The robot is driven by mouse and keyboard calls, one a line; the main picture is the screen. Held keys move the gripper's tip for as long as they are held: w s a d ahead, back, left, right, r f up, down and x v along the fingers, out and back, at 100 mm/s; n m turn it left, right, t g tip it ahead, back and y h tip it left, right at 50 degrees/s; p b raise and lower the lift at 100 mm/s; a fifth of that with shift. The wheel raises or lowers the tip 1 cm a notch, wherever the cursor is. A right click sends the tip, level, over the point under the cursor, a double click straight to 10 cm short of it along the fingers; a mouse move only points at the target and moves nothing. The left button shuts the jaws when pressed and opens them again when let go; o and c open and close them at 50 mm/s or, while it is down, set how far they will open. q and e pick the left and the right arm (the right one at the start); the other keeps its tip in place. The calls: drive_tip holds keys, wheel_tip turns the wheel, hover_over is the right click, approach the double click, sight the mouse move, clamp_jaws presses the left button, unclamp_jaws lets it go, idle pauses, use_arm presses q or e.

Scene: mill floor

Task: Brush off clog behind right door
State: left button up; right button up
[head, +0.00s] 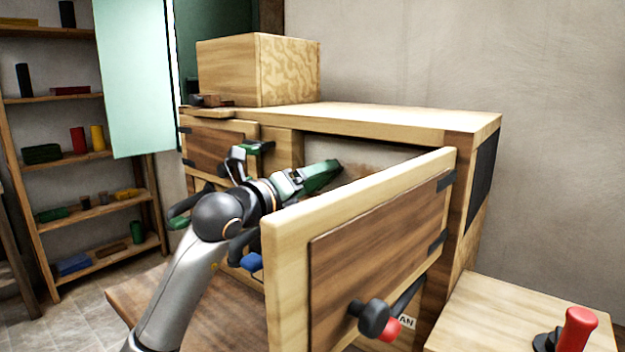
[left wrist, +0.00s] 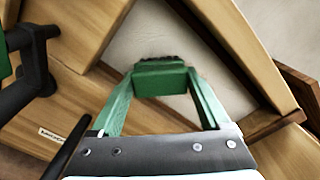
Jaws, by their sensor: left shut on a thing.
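The right door (head: 380,240) of the wooden mill cabinet (head: 400,118) stands swung open towards me, with a black and red handle (head: 375,318). My left gripper (head: 322,176) reaches over behind it, in front of the opening, where a pale surface (head: 372,160) shows. In the left wrist view, the green fingers of my left gripper (left wrist: 160,85) are closed on a small green block with a dark ragged edge, seemingly the brush (left wrist: 160,80). The pale surface (left wrist: 170,35) lies beyond it. I cannot make out a separate clog. My right gripper is not in view.
The left door (head: 215,148) looks shut. A wooden box (head: 255,70) stands on the cabinet top. A red-knobbed lever (head: 578,330) stands on a wooden surface at front right. Shelves (head: 85,160) with small goods stand at far left. The open door's edge is close to my left arm.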

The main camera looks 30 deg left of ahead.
use_arm(q)
drive_tip(key=shift+w, duration=0.7)
drive_tip(key=shift+s+d, duration=0.15)
drive_tip(key=shift+d, duration=0.75)
drive_tip(key=shift+s+d, duration=0.1)
drive_tip(key=shift+d, duration=0.8)
drive_tip(key=d+b, duration=0.9)
drive_tip(key=d, duration=0.1)
drive_tip(key=shift+s, duration=0.25)
